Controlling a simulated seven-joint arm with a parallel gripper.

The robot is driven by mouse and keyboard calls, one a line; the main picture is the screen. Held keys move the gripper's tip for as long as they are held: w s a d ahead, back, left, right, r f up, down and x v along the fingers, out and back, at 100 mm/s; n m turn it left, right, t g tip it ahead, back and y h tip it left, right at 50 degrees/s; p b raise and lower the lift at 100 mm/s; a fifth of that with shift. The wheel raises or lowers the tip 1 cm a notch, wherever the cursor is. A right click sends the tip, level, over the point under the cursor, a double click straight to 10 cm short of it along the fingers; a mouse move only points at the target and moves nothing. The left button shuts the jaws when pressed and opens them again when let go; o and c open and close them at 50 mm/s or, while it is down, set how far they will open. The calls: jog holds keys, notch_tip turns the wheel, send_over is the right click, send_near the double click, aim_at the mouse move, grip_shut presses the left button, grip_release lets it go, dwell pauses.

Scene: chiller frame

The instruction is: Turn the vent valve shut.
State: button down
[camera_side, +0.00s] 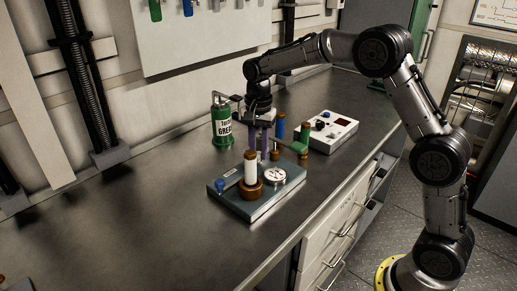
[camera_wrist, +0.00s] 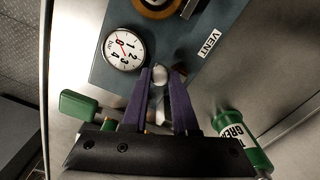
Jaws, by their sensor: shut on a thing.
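The blue-grey base block (camera_side: 235,202) lies on the bench, with a pressure gauge (camera_side: 275,176) and a white cylinder in a brass collar (camera_side: 250,170) on it. My gripper (camera_side: 259,157) points down at the block's back edge, its purple fingers behind the cylinder. In the wrist view the fingers (camera_wrist: 160,74) close around a pale rounded part, which I take as the vent valve (camera_wrist: 160,76), near the VENT label (camera_wrist: 210,43). The gauge also shows there (camera_wrist: 124,48), its red needle near 0. The valve's lower part is hidden, so its turn angle cannot be told.
A green grease can (camera_side: 221,125) stands left of my gripper. A green-handled part (camera_side: 295,147) and blue and green cylinders stand close on the right. A white control box (camera_side: 333,132) is farther right.

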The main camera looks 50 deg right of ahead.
aim_at(258, 139)
jog(key=shift+d+n, duration=0.1)
jog(key=shift+n, duration=0.2)
jog(key=n, duration=0.1)
jog(key=d+n, duration=0.1)
jog(key=n, duration=0.1)
jog(key=shift+w, duration=0.1)
jog(key=n, duration=0.3)
jog(key=d+n, duration=0.1)
jog(key=n, duration=0.1)
jog(key=shift+w+d+r, duration=0.1)
jog(key=shift+w, duration=0.25)
jog(key=n, duration=0.3)
jog(key=w+n, duration=0.1)
jog(key=shift+d, duration=0.35)
jog(key=shift+w+d+n, duration=0.1)
jog(key=shift+w+n, duration=0.25)
jog(key=shift+n, duration=0.8)
jog(key=shift+w+d+n, duration=0.1)
jog(key=shift+w+n, duration=0.2)
jog(key=shift+n, duration=0.85)
jog(key=c, duration=0.8)
grip_release()
jog(key=shift+o, duration=0.6)
